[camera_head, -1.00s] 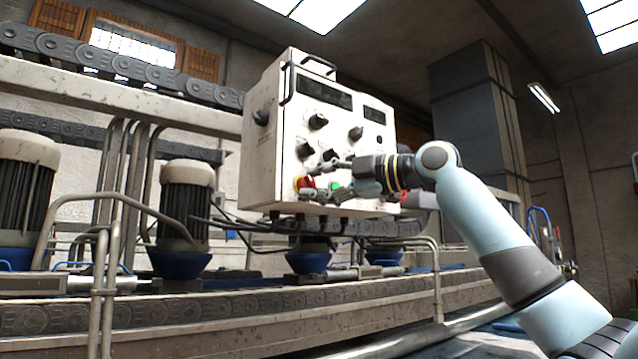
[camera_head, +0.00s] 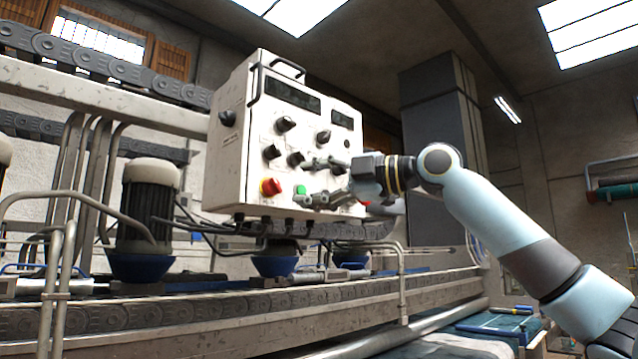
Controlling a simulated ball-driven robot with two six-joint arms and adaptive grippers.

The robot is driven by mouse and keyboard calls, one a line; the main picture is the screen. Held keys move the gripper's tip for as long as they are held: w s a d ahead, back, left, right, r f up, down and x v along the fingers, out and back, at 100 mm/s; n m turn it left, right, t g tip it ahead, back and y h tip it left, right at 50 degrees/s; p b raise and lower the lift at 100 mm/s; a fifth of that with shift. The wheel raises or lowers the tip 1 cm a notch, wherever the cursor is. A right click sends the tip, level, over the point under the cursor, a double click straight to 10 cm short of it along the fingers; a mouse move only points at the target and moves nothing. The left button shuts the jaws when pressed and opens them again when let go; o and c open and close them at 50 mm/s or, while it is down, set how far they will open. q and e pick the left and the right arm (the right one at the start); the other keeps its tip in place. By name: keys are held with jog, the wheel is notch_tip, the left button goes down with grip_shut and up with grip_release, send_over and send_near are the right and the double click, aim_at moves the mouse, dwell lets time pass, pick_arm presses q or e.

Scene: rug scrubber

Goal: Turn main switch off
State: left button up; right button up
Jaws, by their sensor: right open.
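The white control box (camera_head: 232,160) hangs above the conveyor, left of the picture's middle. Its front carries several black knobs, such as the upper left knob (camera_head: 285,124), the upper right knob (camera_head: 323,137), the lower left knob (camera_head: 271,152) and the lower middle knob (camera_head: 296,159). Below them are a red button (camera_head: 270,187) and a green button (camera_head: 300,190). Which one is the main switch I cannot tell. My right gripper (camera_head: 310,181) is open in front of the panel's lower part, beside the green button. Whether it touches is unclear. My left gripper is not in view.
Cables hang under the box. A motor (camera_head: 150,207) stands at the left, and the conveyor (camera_head: 200,309) runs along below. A metal railing (camera_head: 402,278) stands in front of it. A grey pillar (camera_head: 430,130) rises behind my right arm.

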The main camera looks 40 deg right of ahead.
jog(key=shift+v, duration=0.9)
jog(key=shift+f, duration=0.1)
